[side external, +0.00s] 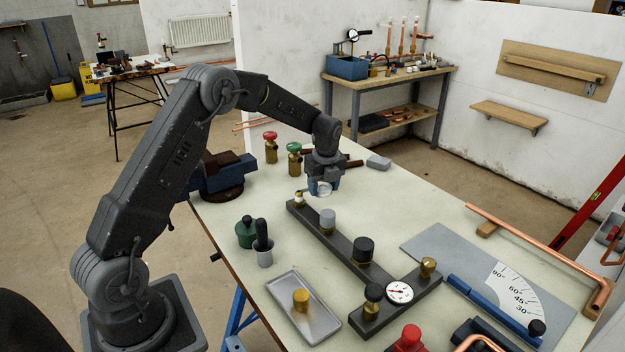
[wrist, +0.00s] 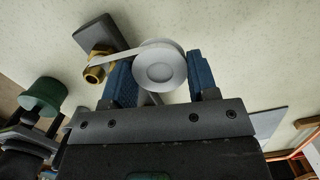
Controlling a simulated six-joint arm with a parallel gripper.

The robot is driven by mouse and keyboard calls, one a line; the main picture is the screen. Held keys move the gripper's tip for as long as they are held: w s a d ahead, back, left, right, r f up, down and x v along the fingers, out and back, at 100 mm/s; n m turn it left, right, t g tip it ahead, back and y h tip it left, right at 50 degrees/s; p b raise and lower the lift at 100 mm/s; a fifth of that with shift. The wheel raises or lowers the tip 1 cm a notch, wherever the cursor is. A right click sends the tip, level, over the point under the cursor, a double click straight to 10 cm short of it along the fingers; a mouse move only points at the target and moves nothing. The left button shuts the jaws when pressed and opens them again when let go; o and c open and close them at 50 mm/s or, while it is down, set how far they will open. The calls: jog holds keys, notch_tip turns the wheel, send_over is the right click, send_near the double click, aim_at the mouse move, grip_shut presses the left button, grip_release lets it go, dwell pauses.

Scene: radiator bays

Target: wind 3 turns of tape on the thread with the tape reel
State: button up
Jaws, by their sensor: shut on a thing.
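My gripper (wrist: 160,76) is shut on the white tape reel (wrist: 160,66), with a blue jaw on either side of it. In the side external view my gripper (side external: 322,182) holds the reel (side external: 321,189) over the table, close to the far end of the dark bar. The brass threaded fitting (wrist: 99,63) is left of the reel in the wrist view. A white strip of tape (wrist: 118,55) runs from the reel to the thread. The fitting (side external: 298,199) also shows in the side external view. How much tape is around it is too small to tell.
The dark bar (side external: 333,240) carries a grey cap, black knobs and a gauge (side external: 399,292). Red-topped (side external: 271,147) and green-topped (side external: 294,158) brass valves stand behind. A grey tray (side external: 318,325) lies in front.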

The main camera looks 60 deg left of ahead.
jog(key=s+d, duration=0.1)
jog(key=d, duration=0.1)
jog(key=s+d, duration=0.2)
jog(key=shift+s+d, duration=0.1)
jog(key=s, duration=0.5)
jog(key=shift+d, duration=0.2)
jog(key=s+a, duration=0.1)
jog(key=s, duration=0.2)
jog(key=shift+s+a, duration=0.15)
jog(key=shift+a, duration=0.25)
jog(key=a, duration=0.1)
jog(key=s+a, duration=0.1)
jog(key=a, duration=0.2)
jog(key=shift+s+a, duration=0.4)
jog(key=a, duration=0.2)
jog(key=w+a, duration=0.1)
jog(key=shift+a, duration=0.35)
jog(key=w+a, duration=0.2)
jog(key=w, duration=0.1)
jog(key=shift+a, duration=0.15)
jog(key=w, duration=0.5)
jog(key=shift+a, duration=0.2)
jog(key=shift+w+d, duration=0.35)
jog(key=shift+w, duration=0.2)
jog(key=shift+w+d, duration=0.3)
jog(key=shift+w, duration=0.2)
notch_tip(320, 180, up, 9)
jog(key=shift+f, duration=0.2)
